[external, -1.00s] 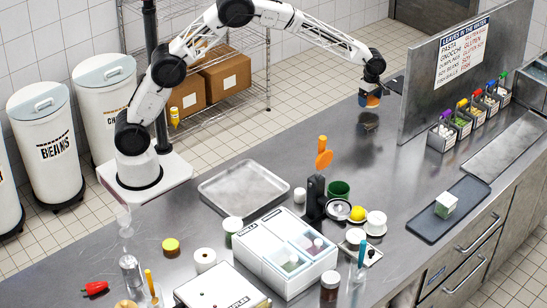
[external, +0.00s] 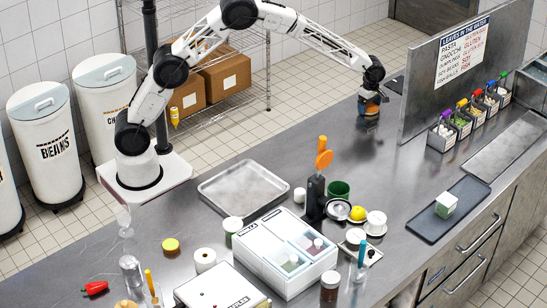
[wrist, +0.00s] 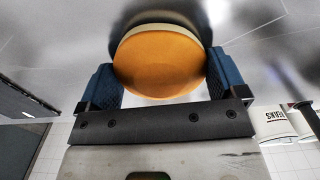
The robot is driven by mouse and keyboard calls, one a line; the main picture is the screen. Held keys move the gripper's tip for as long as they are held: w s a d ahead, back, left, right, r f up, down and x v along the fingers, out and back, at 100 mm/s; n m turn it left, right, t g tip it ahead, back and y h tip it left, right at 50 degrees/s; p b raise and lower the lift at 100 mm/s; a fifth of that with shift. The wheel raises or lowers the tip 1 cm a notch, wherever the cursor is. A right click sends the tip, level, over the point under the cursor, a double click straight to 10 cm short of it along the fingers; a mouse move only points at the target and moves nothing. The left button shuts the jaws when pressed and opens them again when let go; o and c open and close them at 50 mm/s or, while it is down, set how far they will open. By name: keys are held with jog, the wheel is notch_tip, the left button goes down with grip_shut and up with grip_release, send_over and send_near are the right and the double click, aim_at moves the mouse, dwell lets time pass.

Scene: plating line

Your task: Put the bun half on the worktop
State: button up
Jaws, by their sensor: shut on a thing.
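The bun half (wrist: 160,62) is orange-brown with a paler rim, and it sits between the two blue fingers of my gripper (wrist: 160,80) in the wrist view. My gripper is shut on it. In the external view my gripper (external: 369,103) points down at the far part of the worktop (external: 290,155), left of the upright steel panel. The bun half is small there and partly hidden by the fingers.
A steel panel (external: 425,85) with a sign stands to the right of my gripper. Several small bins (external: 468,118) stand beyond it. A dark tray (external: 447,211), a white box (external: 285,252) and a steel tray (external: 243,188) are nearer. The worktop around my gripper is clear.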

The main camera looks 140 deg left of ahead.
aim_at(369, 105)
jog(key=shift+f, duration=0.15)
jog(key=o, duration=0.6)
notch_tip(369, 105, up, 12)
dwell(0.5)
dwell(0.9)
